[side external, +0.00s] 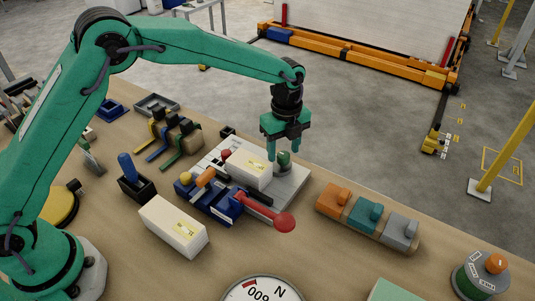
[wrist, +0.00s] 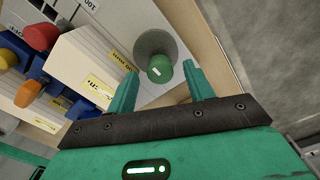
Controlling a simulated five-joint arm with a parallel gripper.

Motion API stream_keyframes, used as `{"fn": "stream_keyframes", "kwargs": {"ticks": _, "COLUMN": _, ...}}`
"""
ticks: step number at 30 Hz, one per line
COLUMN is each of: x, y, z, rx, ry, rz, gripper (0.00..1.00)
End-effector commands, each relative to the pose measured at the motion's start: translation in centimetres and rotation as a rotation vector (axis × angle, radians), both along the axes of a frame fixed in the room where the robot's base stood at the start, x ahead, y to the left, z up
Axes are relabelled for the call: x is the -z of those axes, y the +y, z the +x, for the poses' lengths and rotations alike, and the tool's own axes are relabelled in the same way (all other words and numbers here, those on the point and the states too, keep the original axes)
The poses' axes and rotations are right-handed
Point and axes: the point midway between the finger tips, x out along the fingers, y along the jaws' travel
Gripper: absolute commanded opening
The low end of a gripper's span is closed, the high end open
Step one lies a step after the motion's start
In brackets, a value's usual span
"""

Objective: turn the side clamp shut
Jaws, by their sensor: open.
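My gripper (side external: 282,148) is open and points down, its two fingers on either side of a green knob (side external: 285,159). The wrist view shows the green knob (wrist: 160,68) on a round grey base, between the fingertips with a gap on each side. The knob stands on a pale plate (side external: 290,184) beside a white block (side external: 248,169). A blue clamp body (side external: 222,207) sits in front of the block, with an orange handle (side external: 205,177) and a long red handle (side external: 284,222). I cannot tell which part the task calls the side clamp.
A second white block (side external: 174,226) lies on the bench at front left. Orange, teal and grey blocks (side external: 366,217) stand in a row to the right. A dial (side external: 262,290) is at the front edge. Bare bench lies between the dial and the blocks.

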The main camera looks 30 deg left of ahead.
Motion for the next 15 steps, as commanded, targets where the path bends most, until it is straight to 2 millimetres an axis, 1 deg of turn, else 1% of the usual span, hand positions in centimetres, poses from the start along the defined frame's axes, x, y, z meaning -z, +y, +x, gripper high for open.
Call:
{"fn": "stream_keyframes", "kwargs": {"ticks": 3, "x": 0.92, "y": 0.03, "z": -0.06, "rx": 0.000, "ry": 0.002, "rz": 0.001, "gripper": 0.52}}
{"fn": "stream_keyframes", "kwargs": {"ticks": 6, "x": 1.24, "y": 0.03, "z": -0.06, "rx": 0.000, "ry": 0.001, "rz": 0.000, "gripper": 0.52}}
{"fn": "stream_keyframes", "kwargs": {"ticks": 14, "x": 1.32, "y": 0.03, "z": -0.06, "rx": 0.000, "ry": 0.001, "rz": 0.000, "gripper": 0.52}}
{"fn": "stream_keyframes", "kwargs": {"ticks": 15, "x": 1.32, "y": 0.03, "z": -0.06, "rx": 0.000, "ry": 0.001, "rz": 0.000, "gripper": 0.48}}
